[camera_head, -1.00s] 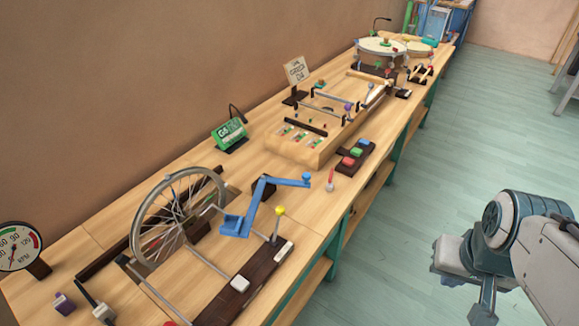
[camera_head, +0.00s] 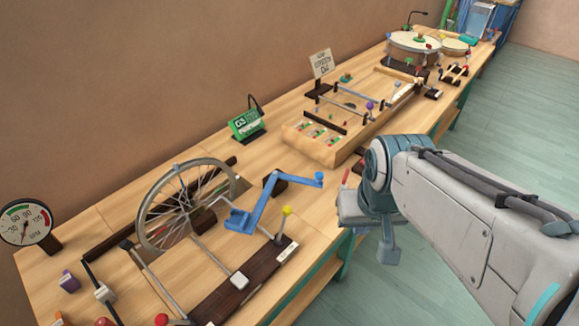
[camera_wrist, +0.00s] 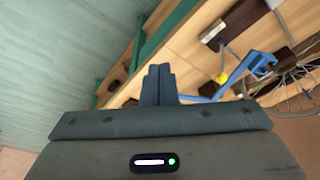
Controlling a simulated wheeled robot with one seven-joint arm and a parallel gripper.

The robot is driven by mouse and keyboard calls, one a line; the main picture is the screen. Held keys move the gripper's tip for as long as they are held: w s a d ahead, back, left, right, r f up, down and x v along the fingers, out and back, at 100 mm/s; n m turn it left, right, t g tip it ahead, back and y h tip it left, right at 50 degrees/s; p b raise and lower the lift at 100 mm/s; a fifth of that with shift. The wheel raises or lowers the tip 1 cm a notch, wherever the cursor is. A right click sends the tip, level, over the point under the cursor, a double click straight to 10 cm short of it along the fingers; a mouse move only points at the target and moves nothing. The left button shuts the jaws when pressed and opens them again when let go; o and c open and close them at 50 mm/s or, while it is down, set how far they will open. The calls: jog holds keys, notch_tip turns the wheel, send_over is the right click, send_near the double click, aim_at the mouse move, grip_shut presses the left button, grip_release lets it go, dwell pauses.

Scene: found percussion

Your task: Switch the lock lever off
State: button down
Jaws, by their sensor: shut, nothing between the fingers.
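A lever with a yellow ball knob (camera_head: 286,211) stands on a dark wooden base (camera_head: 236,290) at the bench's front edge. A white label (camera_head: 286,251) is beside its foot, too small to read. The yellow knob also shows in the wrist view (camera_wrist: 222,77), right of my fingers. A small red-topped lever (camera_head: 346,177) stands farther along the edge, close to my arm in the picture. I cannot tell which is the lock lever. My gripper (camera_head: 388,248) points down beyond the bench's front edge, apart from both. In the wrist view its fingers (camera_wrist: 158,85) are shut and empty.
A blue crank (camera_head: 268,200) reaches close behind the yellow knob. A spoked wheel (camera_head: 185,205) stands behind it. A white block (camera_head: 239,281) sits on the dark base. A wooden instrument box (camera_head: 320,145) lies farther along. The floor (camera_head: 490,130) beside the bench is clear.

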jog(key=w+a+f+m+g+y+p, duration=0.1)
jog(key=w+m, duration=0.4)
jog(key=w, duration=0.5)
jog(key=w+a+f+m+g+y+p, duration=0.1)
jog(key=w+m+g+p, duration=0.3)
jog(key=w, duration=0.7)
jog(key=shift+a+f+m+g+y, duration=0.25)
jog(key=shift+a+m+g+y, duration=0.05)
jog(key=shift+a+m+y, duration=0.6)
jog(key=s+a+f+p, duration=0.2)
jog(key=s+a+f, duration=0.2)
jog(key=a+f, duration=0.2)
jog(key=x, duration=0.2)
jog(key=shift+d+f+p, duration=0.15)
jog(key=shift+f+p, duration=0.15)
jog(key=shift+f, duration=0.1)
